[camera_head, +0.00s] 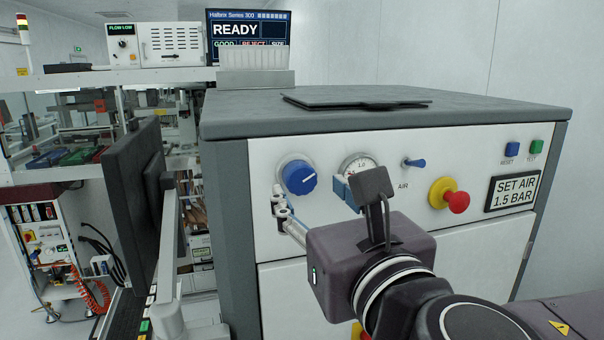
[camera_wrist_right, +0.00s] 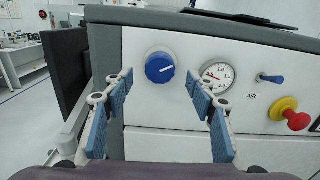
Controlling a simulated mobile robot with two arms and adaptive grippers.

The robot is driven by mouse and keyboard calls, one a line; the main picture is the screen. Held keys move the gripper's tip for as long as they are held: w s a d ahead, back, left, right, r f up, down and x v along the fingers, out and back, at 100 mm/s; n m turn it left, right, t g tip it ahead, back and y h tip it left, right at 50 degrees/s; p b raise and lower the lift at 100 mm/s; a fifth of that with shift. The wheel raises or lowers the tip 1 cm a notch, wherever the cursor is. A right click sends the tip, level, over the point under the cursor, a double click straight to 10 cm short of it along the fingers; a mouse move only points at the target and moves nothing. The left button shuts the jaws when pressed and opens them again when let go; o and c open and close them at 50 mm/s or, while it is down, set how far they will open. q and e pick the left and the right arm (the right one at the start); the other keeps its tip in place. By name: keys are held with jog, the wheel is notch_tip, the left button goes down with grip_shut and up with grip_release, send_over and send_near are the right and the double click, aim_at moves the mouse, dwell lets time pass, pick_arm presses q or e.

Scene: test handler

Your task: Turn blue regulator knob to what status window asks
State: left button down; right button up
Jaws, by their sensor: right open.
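The blue regulator knob (camera_head: 299,177) sits on a round pale plate on the machine's white front panel. Its white mark points right and slightly up; the knob also shows in the right wrist view (camera_wrist_right: 159,67). The status window (camera_head: 514,190) reads "SET AIR 1.5 BAR". The pressure gauge (camera_wrist_right: 217,77) is right of the knob; its needle reading is too small to tell. My right gripper (camera_head: 313,203) is open and empty, below and in front of the knob. In the wrist view its blue-padded fingers (camera_wrist_right: 160,85) stand either side of the knob, apart from it. My left gripper is out of view.
Right of the gauge are a blue AIR toggle (camera_head: 413,163), a red-and-yellow stop button (camera_head: 449,195), and RESET (camera_head: 512,148) and TEST (camera_head: 536,146) buttons. A black monitor (camera_head: 133,195) stands left of the machine. A flat dark plate (camera_head: 355,98) lies on top.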

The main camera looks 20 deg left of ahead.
aim_at(302, 182)
jog(key=p+x, duration=0.1)
jog(key=x, duration=0.3)
jog(key=shift+w+a+r+p, duration=0.1)
jog(key=shift+w+p, duration=0.05)
jog(key=shift+p, duration=0.2)
jog(key=shift+w+a, duration=0.3)
jog(key=shift+w, duration=0.15)
